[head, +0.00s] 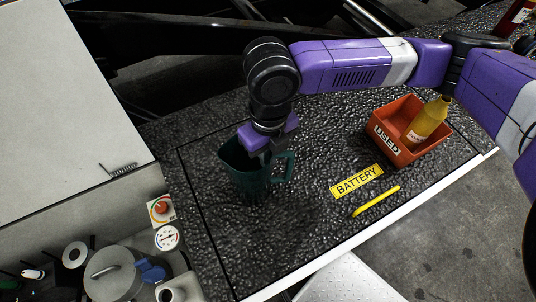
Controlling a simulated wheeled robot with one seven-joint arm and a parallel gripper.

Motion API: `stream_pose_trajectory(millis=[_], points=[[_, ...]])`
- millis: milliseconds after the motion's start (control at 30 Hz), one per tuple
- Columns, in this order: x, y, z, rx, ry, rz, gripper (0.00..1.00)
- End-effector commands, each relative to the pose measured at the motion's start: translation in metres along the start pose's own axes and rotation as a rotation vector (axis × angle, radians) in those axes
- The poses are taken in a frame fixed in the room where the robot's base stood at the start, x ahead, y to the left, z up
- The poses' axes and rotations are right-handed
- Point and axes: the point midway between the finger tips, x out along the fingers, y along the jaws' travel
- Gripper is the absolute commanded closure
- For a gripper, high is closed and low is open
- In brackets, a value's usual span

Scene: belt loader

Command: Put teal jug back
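The dark teal jug (248,184) is upright over the black textured surface, left of the middle of the head view. Its handle (283,168) points right. My gripper (267,156) points down at the jug's rim, on the handle side. The gripper body and wrist hide part of the rim. The fingertips are dark and small, so I cannot tell whether they are closed on the jug. I also cannot tell whether the jug's base touches the surface.
A red bin marked "USED" (384,130) holds a yellow bottle (428,121) at right. A yellow "BATTERY" label (357,182) and a yellow pen-like item (376,201) lie in front of it. A panel with a gauge (166,237) and a lidded pot (112,272) are lower left.

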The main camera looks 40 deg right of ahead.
Motion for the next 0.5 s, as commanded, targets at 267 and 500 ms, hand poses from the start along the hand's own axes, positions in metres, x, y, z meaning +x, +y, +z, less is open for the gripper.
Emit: stream_pose_trajectory(millis=[267, 500], points=[[0.0024, 0.0000, -0.0001, 0.000, 0.000, 0.000, 0.71], [0.0015, 0.0000, -0.0001, 0.000, 0.000, 0.000, 0.71]])
